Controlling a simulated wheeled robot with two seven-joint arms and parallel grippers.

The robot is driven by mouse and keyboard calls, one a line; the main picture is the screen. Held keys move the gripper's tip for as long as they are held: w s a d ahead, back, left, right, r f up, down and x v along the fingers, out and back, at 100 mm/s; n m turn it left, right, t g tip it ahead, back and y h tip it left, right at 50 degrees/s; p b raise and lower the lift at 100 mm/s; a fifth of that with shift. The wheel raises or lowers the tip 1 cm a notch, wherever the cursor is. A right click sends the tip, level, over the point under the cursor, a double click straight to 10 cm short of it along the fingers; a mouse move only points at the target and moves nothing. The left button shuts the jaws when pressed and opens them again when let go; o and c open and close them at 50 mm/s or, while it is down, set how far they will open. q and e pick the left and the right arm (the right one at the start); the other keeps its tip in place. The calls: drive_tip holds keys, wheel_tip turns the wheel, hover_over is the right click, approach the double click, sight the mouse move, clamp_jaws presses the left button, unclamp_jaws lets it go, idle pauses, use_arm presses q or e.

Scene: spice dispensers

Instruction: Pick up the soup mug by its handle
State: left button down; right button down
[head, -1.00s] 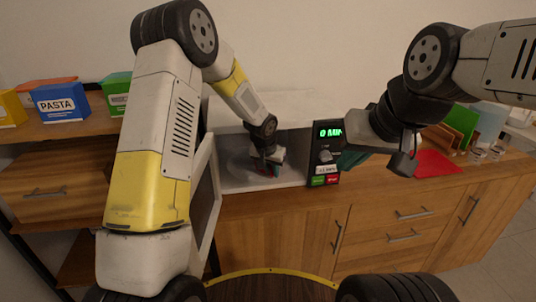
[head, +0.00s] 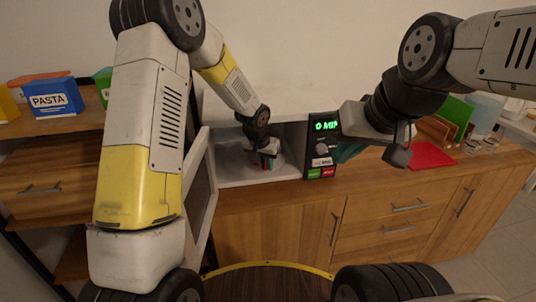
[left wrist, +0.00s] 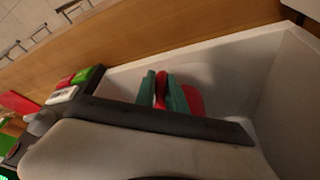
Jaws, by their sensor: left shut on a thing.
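The soup mug (left wrist: 194,100) is red and sits inside the open white microwave (head: 232,184). In the left wrist view its red handle (left wrist: 161,90) stands between the two teal fingers of my left gripper (left wrist: 162,92). My left gripper also shows in the head view (head: 267,158), reaching into the microwave and shut on the handle. Most of the mug is hidden behind my gripper. My right gripper (head: 350,150) is outside, in front of the microwave's right side. Its teal fingers are mostly hidden by its own wrist, so its opening is unclear.
The microwave door (head: 200,190) stands open on the left, close to my left arm. The control panel (head: 323,148) has a green display. A blue pasta box (head: 50,99) stands on the left counter. A red sheet (head: 430,156) lies on the right counter.

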use_arm(q)
drive_tip(key=s+a, duration=0.3)
drive_tip(key=s, duration=0.4)
drive_tip(key=s+a, duration=0.3)
drive_tip(key=s, duration=0.4)
drive_tip(key=shift+s, duration=0.4)
